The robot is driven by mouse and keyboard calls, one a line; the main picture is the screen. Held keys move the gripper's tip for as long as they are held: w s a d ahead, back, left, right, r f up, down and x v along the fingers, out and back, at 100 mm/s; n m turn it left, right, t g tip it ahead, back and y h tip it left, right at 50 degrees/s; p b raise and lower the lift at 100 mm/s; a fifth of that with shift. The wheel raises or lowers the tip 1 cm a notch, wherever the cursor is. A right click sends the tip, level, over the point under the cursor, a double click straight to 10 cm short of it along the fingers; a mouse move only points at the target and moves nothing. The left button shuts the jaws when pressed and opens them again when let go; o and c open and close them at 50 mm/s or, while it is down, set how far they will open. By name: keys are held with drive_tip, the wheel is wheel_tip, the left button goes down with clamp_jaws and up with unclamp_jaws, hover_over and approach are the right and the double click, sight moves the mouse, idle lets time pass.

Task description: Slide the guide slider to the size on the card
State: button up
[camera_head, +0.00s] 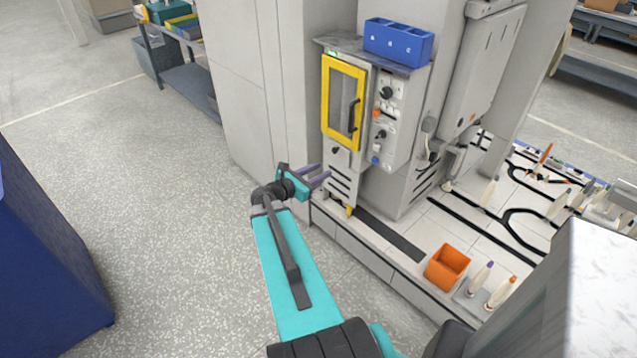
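My gripper (316,174) is left of the machine's lower front. Its two purple fingers point right and stand apart with nothing seen between them. A small yellow piece (349,211) sits at the left end of a dark strip (392,235) along the front of the white bench; it may be the guide slider, but I cannot tell. It is right of and below my fingertips, apart from them in the picture. I cannot make out a size card or any size marks.
The machine has a yellow-framed door (343,103) and a control panel (388,110), with a blue box (398,42) on top. An orange bin (447,267) and bobbins (501,292) stand at the bench's front right. Open floor (150,180) lies to the left.

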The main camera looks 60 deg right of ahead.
drive_tip(key=shift+s+a+f+m+y, duration=0.3)
drive_tip(key=shift+a+f+m, duration=0.1)
drive_tip(key=shift+f, duration=0.3)
drive_tip(key=shift+s+a+f+m+y, duration=0.15)
drive_tip(key=shift+a+f+m+y, duration=0.2)
drive_tip(key=shift+f, duration=0.3)
